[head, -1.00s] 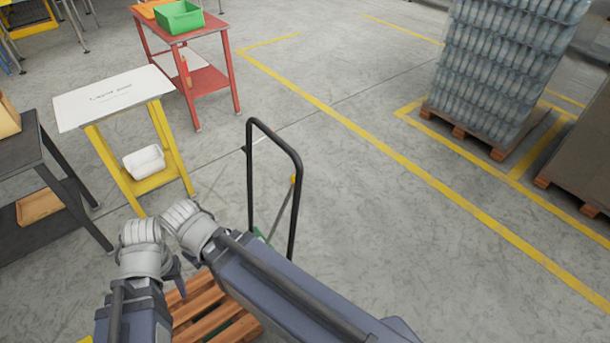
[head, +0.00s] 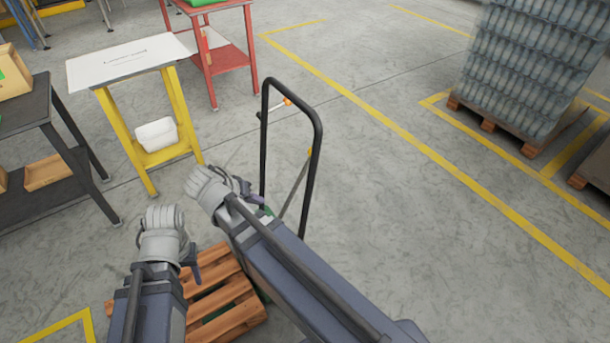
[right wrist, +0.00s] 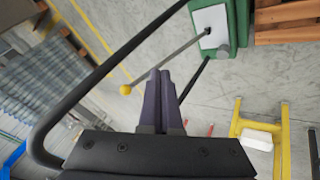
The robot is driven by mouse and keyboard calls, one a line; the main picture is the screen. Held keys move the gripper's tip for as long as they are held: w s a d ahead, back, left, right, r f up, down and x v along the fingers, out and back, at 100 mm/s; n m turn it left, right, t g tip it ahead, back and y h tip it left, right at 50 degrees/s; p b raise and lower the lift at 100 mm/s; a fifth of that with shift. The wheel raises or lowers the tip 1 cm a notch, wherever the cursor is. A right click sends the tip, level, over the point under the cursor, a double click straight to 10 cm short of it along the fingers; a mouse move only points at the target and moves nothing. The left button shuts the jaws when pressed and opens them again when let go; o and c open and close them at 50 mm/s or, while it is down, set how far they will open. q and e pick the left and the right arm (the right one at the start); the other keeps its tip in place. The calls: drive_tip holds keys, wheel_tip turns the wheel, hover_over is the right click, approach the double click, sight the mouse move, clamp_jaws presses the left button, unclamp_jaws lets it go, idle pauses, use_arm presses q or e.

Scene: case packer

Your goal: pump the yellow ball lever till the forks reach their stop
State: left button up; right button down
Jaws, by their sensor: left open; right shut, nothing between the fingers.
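The yellow ball (head: 310,150) tops a thin grey lever that leans up beside the black handle loop (head: 318,160) in the head view. The ball also shows in the right wrist view (right wrist: 125,90), its rod running to a green base (right wrist: 228,40) with a pale plate. My right gripper (head: 246,188) is shut and empty, left of the lever. In the right wrist view its fingertips (right wrist: 160,74) lie close to the rod, below the ball; contact cannot be told. My left gripper (head: 193,262) is open above the wooden pallet (head: 232,318). I cannot make out the forks.
A yellow stand with a white top (head: 125,62) and a dark table (head: 50,105) stand at left, a red table (head: 222,60) behind. A loaded pallet (head: 520,75) stands at upper right. The floor right of the handle is clear.

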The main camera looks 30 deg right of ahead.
use_arm(q)
wheel_tip(320, 180, down, 18)
drive_tip(key=b, duration=1.5)
drive_tip(key=shift+f, duration=0.2)
use_arm(e)
drive_tip(key=w+d+f+m+t+h, duration=0.1)
drive_tip(key=w+d+f+m+h, duration=0.1)
drive_tip(key=w+d+m, duration=0.3)
drive_tip(key=w+d+f+m+t+h, duration=0.2)
drive_tip(key=w+d+f+m+h, duration=0.1)
drive_tip(key=w+d+m+h, duration=0.2)
drive_tip(key=shift+w+d+f+h, duration=0.3)
drive_tip(key=shift+w+d, duration=0.3)
drive_tip(key=shift+d, duration=0.3)
use_arm(q)
drive_tip(key=shift+a, duration=0.1)
wheel_tip(320, 180, down, 3)
drive_tip(key=b, duration=0.3)
drive_tip(key=shift+f+b, duration=0.15)
drive_tip(key=shift+b, duration=0.25)
use_arm(e)
drive_tip(key=x, duration=1.4)
